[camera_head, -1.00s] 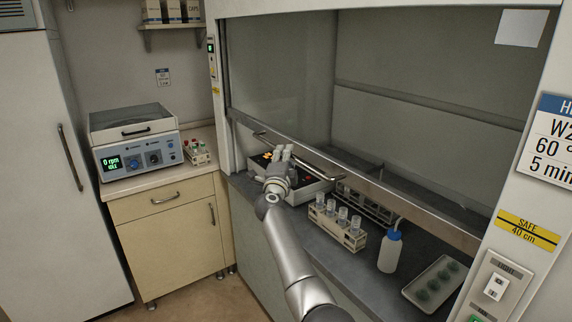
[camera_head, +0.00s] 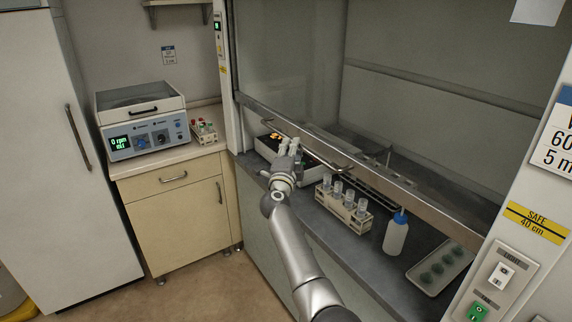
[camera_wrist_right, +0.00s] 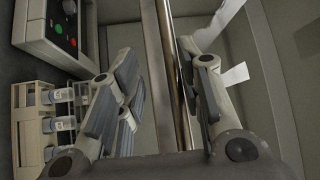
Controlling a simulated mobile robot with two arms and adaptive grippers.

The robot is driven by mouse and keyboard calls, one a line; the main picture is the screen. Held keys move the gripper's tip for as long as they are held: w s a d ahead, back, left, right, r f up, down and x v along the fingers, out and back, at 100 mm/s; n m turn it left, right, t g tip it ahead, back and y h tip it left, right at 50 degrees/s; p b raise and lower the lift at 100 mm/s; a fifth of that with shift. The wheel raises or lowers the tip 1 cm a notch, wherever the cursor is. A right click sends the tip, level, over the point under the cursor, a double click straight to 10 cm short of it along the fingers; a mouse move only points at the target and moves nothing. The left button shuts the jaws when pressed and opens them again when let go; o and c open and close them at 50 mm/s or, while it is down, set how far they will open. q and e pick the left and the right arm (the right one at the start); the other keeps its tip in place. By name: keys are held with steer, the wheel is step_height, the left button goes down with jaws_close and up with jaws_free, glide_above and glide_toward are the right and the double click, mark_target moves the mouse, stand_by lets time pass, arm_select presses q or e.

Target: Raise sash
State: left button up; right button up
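The fume hood's glass sash (camera_head: 285,65) is partly lowered, with a metal rail (camera_head: 410,196) along its bottom edge above the worktop. A long bar handle (camera_head: 325,154) runs along the front of the rail. My right gripper (camera_head: 288,145) is at the left part of the handle. In the right wrist view, my right gripper (camera_wrist_right: 158,62) has its fingers apart on either side of the handle (camera_wrist_right: 181,95) and rail. The right finger looks closer to the bar; contact cannot be told. My left gripper is not in view.
Under the sash stand a device with coloured buttons (camera_wrist_right: 62,22), a vial rack (camera_head: 343,207), a blue-capped bottle (camera_head: 396,234) and a tray (camera_head: 424,287). A yellow "SAFE 40 cm" label (camera_head: 537,222) and switch panel (camera_head: 503,275) are on the right post. A centrifuge (camera_head: 145,140) stands left.

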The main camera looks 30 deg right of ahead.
steer(key=p+v, duration=0.5)
steer(key=v, duration=0.4)
steer(key=shift+s+a, duration=0.25)
steer(key=shift+s, duration=0.05)
stand_by(0.4)
